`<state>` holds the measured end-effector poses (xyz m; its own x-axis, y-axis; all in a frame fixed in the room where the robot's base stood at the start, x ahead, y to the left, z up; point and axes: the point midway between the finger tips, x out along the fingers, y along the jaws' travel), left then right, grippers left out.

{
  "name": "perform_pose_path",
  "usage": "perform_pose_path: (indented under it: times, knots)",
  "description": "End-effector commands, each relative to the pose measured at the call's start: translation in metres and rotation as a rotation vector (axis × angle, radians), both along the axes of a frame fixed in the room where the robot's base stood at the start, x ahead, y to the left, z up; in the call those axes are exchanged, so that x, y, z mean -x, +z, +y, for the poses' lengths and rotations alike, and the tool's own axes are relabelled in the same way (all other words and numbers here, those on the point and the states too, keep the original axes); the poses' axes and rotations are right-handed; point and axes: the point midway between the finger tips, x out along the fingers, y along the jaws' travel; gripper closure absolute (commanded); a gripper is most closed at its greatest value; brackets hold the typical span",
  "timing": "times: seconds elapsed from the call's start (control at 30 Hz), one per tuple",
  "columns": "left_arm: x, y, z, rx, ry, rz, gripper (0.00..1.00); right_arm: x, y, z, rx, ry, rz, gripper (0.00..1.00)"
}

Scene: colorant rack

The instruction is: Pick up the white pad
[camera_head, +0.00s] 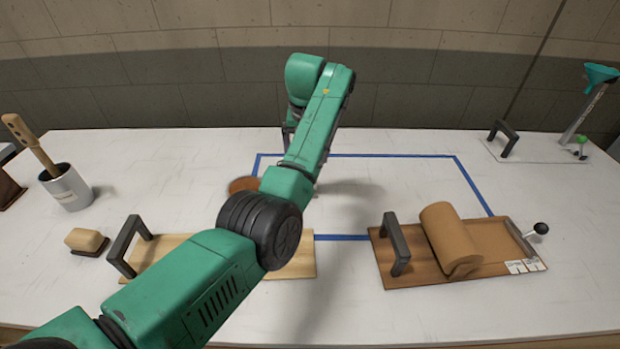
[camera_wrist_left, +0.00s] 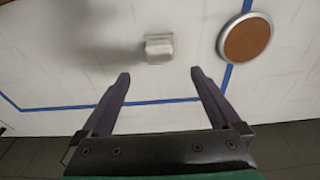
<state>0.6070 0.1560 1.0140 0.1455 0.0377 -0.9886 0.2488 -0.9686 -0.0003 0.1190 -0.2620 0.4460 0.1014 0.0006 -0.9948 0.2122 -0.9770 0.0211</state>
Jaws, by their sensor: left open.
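A small whitish-grey block, which looks like the white pad (camera_wrist_left: 158,48), lies on the white table in the left wrist view, inside the blue tape outline. My left gripper (camera_wrist_left: 159,73) is open and empty. The pad shows just beyond its fingertips, roughly centred between them, and is not held. The height of the fingertips above the table is hard to tell. In the head view my left arm reaches across the table and largely hides the gripper, and I cannot make out the pad clearly. My right gripper is in neither view.
A round brown disc (camera_head: 243,185) with a silver rim lies near the pad. Blue tape (camera_head: 395,156) marks the table. A wooden board with a handle (camera_head: 290,265) is under my arm. A brown board with a roll (camera_head: 450,240) stands right, a cup with a wooden-handled tool (camera_head: 68,188) left.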

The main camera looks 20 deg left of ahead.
Motion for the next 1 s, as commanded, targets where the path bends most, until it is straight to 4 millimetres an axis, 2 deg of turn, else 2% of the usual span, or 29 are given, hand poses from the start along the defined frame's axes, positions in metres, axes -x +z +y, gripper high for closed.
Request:
perform_pose_path:
  times: [0.1,0.2,0.37,0.43,0.5,0.6,0.77,0.8,0.87,1.0]
  knots:
    - [-0.004,-0.029,0.002,-0.001,0.0,0.005,0.03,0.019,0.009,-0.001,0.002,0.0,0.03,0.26]
    - [-0.007,-0.047,0.003,-0.001,0.001,0.002,0.03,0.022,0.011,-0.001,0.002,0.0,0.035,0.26]
    - [-0.01,-0.068,0.003,0.0,0.001,0.004,0.03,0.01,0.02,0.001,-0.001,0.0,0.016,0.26]
    - [-0.012,-0.082,0.003,-0.001,-0.001,0.004,0.03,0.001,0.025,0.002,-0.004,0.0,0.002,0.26]
    - [-0.014,-0.098,0.003,-0.001,0.0,0.002,0.03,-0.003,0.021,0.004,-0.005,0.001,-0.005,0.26]
    - [-0.015,-0.107,0.004,0.001,0.002,0.001,0.03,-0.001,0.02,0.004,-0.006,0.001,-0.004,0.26]
    - [-0.016,-0.107,0.003,0.001,0.002,-0.001,0.03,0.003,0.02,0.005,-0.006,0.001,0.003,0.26]
    - [-0.016,-0.107,0.003,0.001,0.002,-0.001,0.1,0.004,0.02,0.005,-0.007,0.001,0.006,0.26]
    - [-0.016,-0.106,0.003,0.001,0.002,-0.001,0.33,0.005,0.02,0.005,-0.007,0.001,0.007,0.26]
    - [-0.016,-0.106,0.003,0.001,0.001,-0.001,0.87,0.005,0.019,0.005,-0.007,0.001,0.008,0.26]
